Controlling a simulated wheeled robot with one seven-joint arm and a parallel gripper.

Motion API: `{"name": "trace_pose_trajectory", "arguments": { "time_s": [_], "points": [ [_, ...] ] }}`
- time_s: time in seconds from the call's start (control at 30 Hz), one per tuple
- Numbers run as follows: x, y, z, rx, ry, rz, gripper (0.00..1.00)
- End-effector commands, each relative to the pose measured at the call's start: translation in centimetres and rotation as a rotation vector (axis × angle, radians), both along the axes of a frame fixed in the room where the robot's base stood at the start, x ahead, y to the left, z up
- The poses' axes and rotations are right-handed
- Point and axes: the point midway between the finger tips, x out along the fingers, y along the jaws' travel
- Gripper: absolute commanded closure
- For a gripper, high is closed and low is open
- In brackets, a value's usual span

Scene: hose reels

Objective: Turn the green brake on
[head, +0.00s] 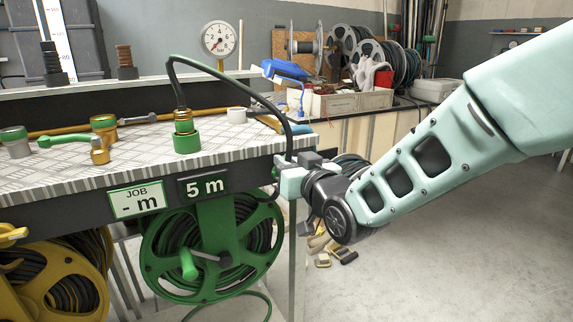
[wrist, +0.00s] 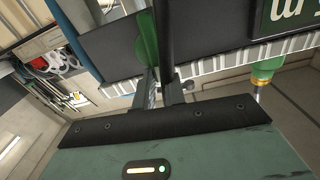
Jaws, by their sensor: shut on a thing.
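The green brake (wrist: 147,38) shows in the wrist view as a narrow green piece at my fingertips, beside a black upright strip. In the head view the brake is hidden behind my gripper. My gripper (head: 288,180) is at the right end of the bench's dark front board, just right of the 5 m sign. It also shows in the wrist view (wrist: 160,85), with its fingers close together, shut on the brake. The brake's exact angle is hard to tell. The green reel (head: 158,240) hangs under the bench, left of and below my gripper, with a green crank handle.
A black hose (head: 240,78) arches from a green coupling (head: 186,140) down close to my gripper. A yellow reel (head: 95,290) hangs at lower left. A gauge (head: 220,40) stands on the bench. Open floor (head: 450,260) lies to the right.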

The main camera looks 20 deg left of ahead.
Motion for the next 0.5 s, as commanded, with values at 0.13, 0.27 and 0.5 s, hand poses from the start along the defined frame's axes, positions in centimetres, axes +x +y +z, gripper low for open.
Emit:
{"name": "trace_pose_trajectory", "arguments": {
  "time_s": [0.13, 0.27, 0.5],
  "points": [
    [0.19, -0.29, -0.69, 0.055, 0.08, -0.001, 1.0],
    [0.44, -0.52, -0.85, 0.126, 0.165, 0.0, 1.0],
    [0.81, -0.86, -1.23, 0.272, 0.341, 0.0, 1.0]
  ]
}}
